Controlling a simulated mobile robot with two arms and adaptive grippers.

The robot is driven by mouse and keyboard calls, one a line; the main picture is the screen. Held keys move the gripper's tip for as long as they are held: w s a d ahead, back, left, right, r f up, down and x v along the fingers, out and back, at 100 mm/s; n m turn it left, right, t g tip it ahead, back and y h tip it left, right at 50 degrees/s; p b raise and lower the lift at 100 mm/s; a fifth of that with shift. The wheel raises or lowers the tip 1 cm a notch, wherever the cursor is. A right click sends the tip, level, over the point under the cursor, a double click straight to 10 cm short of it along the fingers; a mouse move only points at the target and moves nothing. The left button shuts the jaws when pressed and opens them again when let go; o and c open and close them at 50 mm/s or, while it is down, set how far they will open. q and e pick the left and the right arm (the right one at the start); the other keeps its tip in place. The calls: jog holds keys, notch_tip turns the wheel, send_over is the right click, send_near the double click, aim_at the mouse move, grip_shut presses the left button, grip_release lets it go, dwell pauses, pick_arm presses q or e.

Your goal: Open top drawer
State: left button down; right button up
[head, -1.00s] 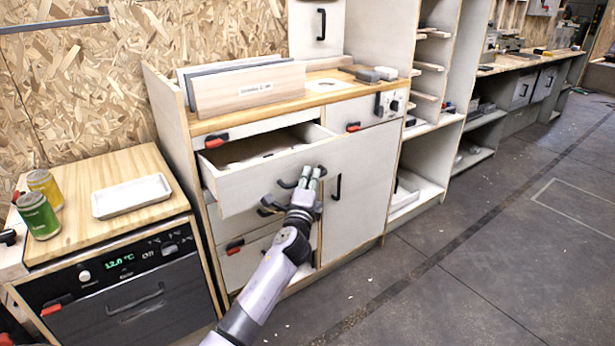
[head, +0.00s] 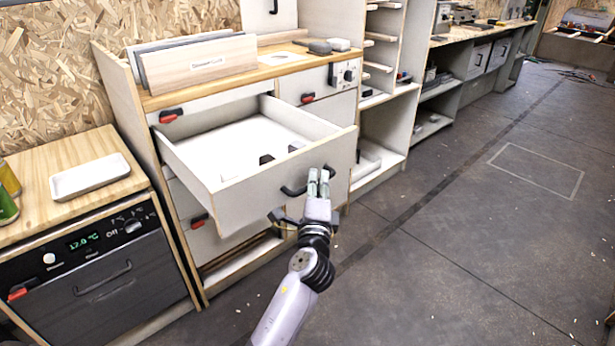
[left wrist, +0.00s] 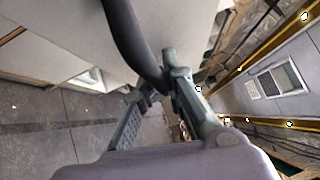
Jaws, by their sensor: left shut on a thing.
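The top drawer (head: 265,191) of the white cabinet is pulled far out in the head view. Its inside shows a pale bottom and small dark pieces near the front panel. Its dark handle (head: 293,191) is on the front panel. My left gripper (head: 318,182) is at the right part of this handle, its fingers shut on it. In the left wrist view the dark curved handle (left wrist: 133,40) runs down to the fingers of my left gripper (left wrist: 158,92). My right gripper is in neither view.
A wooden counter (head: 240,77) above the drawer holds upright boards. The floor (head: 450,240) at right is clear.

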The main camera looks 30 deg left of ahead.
pick_arm(q)
jog(key=shift+s+d+f, duration=0.1)
jog(key=shift+s+d, duration=0.05)
jog(key=shift+d, duration=0.1)
jog(key=c, duration=1.7)
grip_release()
jog(key=shift+o, duration=0.2)
jog(key=v, duration=1.2)
jog(key=shift+a, duration=0.1)
